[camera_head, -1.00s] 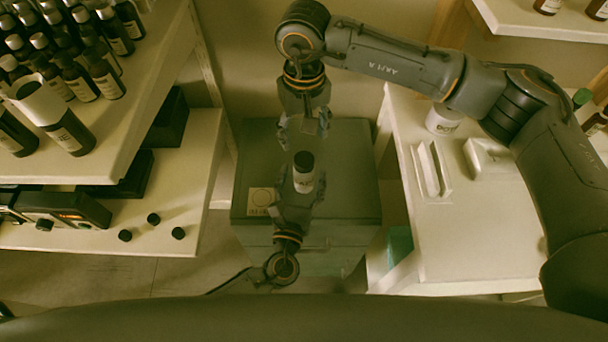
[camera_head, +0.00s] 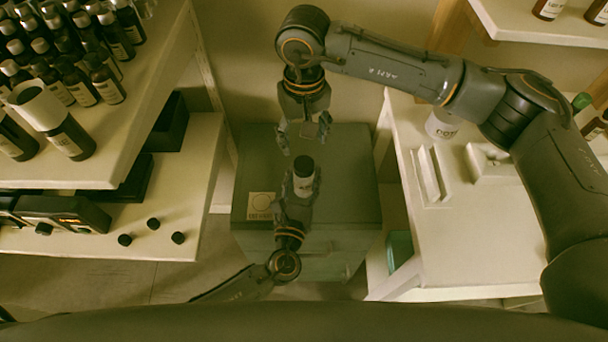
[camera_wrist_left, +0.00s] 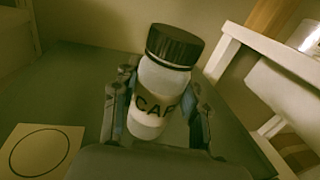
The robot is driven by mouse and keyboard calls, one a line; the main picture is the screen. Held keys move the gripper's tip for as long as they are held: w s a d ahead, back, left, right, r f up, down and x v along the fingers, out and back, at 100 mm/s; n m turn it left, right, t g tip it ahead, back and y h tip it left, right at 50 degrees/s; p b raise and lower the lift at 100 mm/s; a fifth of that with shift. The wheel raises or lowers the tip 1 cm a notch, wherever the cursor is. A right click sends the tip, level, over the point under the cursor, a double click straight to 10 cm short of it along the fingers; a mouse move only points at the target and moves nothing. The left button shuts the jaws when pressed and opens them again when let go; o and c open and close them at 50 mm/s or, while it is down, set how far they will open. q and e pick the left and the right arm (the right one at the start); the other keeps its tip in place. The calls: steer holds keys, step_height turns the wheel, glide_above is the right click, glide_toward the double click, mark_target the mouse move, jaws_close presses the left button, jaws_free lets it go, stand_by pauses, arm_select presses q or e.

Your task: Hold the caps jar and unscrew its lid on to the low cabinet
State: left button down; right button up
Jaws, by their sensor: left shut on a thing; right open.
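The caps jar (camera_head: 303,184) is white with a label and has a dark lid (camera_head: 304,163) on top. In the left wrist view the jar body (camera_wrist_left: 156,98) stands between the fingers, and its dark ribbed lid (camera_wrist_left: 175,46) is on it. My left gripper (camera_head: 301,188) is shut on the jar's body, over the low cabinet (camera_head: 350,190). My right gripper (camera_head: 304,140) is open and empty, just beyond the lid and apart from it. Whether the jar touches the cabinet top is hard to tell.
A pale square card with a circle (camera_head: 261,205) lies on the cabinet's left part. A shelf with many dark bottles (camera_head: 75,80) stands at left, with small black caps (camera_head: 153,223) below. A white table (camera_head: 470,235) at right holds a white jar (camera_head: 441,125).

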mark_target(304, 164)
steer(key=m, duration=0.6)
steer(key=shift+m, duration=0.4)
steer(key=m, duration=4.2)
steer(key=shift+m, duration=0.3)
steer(key=shift+f, duration=4)
